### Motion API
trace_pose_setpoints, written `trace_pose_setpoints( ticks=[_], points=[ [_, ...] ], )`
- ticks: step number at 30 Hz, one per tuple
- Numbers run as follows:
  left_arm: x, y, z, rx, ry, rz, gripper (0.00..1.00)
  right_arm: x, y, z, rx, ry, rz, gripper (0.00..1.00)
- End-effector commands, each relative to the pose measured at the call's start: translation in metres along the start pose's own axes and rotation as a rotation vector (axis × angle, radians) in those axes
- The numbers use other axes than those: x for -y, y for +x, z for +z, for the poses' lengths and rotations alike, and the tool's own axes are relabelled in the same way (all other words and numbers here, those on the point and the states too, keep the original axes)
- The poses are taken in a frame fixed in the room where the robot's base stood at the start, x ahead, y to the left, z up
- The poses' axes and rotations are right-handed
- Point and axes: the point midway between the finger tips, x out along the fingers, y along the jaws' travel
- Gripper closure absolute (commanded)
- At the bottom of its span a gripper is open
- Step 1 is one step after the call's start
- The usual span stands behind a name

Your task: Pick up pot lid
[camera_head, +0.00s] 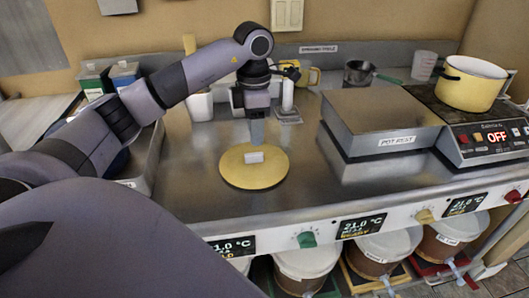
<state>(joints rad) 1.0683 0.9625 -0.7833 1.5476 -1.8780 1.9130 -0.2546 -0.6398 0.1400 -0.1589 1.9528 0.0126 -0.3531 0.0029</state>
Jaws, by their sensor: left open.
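The pot lid (240,176) is a round, flat yellow disc with a small pale block-like handle (254,157) on top. It lies on the metal counter left of the middle in the head view. My left gripper (256,143) points down from above and is just over the handle. Whether the fingers touch the handle I cannot tell. The gripper is open, with nothing held that I can see. A yellow pot (469,85) without a lid stands on the hot plate at the far right. My right gripper does not show.
A raised metal block labelled "POT REST" (380,115) stands right of the lid. Behind my gripper are a white cup (199,106) and a yellow mug (308,76). A dark saucepan (358,73) and a measuring cup (424,65) stand at the back. Lidded buckets (307,262) sit below the counter's front edge.

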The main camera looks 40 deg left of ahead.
Motion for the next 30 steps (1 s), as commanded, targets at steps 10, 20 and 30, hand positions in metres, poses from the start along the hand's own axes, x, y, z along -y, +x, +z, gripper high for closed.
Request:
trace_pose_setpoints(
  ticks=[10, 20, 30],
  points=[
    [-0.003, 0.039, -0.002, -0.004, -0.001, -0.005, 0.58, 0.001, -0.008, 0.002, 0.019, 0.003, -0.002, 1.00],
    [-0.005, 0.068, -0.002, 0.000, 0.000, -0.002, 0.58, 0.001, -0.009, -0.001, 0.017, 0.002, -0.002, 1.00],
    [-0.005, 0.068, -0.002, 0.000, 0.001, -0.002, 1.00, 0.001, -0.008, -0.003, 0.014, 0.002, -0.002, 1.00]
  ],
)
